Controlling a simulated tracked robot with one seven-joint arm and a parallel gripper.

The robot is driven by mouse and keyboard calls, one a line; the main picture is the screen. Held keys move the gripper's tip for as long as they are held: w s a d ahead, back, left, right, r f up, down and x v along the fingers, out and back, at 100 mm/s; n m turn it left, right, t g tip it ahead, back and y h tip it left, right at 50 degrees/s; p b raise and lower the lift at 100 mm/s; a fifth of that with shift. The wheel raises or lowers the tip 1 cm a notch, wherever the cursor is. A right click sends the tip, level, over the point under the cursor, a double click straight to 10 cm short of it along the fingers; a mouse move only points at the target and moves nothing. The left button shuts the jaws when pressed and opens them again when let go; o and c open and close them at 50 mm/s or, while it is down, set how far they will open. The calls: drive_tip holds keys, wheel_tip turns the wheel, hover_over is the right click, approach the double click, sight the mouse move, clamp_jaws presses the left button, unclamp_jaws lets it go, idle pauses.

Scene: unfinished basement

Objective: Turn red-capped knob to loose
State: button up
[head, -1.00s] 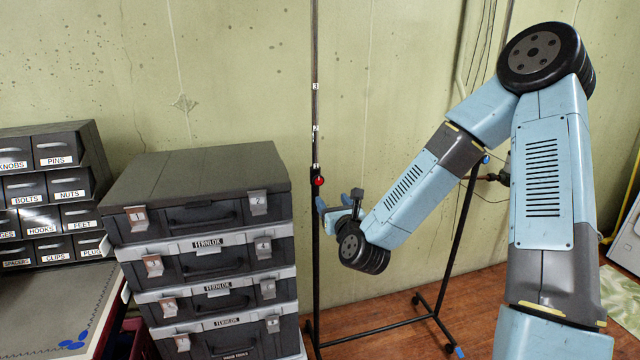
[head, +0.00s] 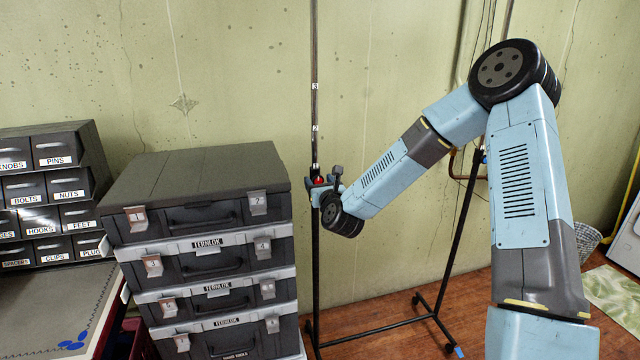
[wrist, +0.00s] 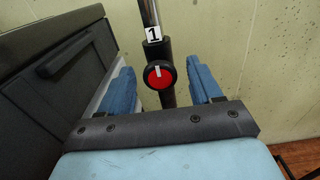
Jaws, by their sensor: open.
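The red-capped knob (wrist: 159,75) is on the dark upright pole of a stand, just below a label reading 1. In the head view the knob (head: 319,181) shows as a small red spot, partly hidden by my gripper. My gripper (wrist: 166,90) is open, with one blue finger on each side of the knob. Gaps show between the fingers and the knob in the wrist view. Whether the fingertips are level with it in depth, I cannot tell.
A stack of dark cases (head: 200,185) stands close on the left of the pole. Labelled drawers (head: 45,190) are at the far left. The stand's wheeled base (head: 380,322) is on the wood floor, and a green wall is behind.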

drive_tip(key=shift+c, duration=0.3)
drive_tip(key=c, duration=1)
drive_tip(key=shift+o, duration=0.2)
drive_tip(key=shift+n, duration=0.4)
drive_tip(key=n, duration=0.3)
drive_tip(key=shift+a, duration=0.1)
drive_tip(key=n, duration=0.8)
drive_tip(key=shift+s+a+f, duration=0.1)
drive_tip(key=shift+a, duration=0.05)
drive_tip(key=shift+f+n, duration=0.1)
drive_tip(key=shift+n, duration=1.7)
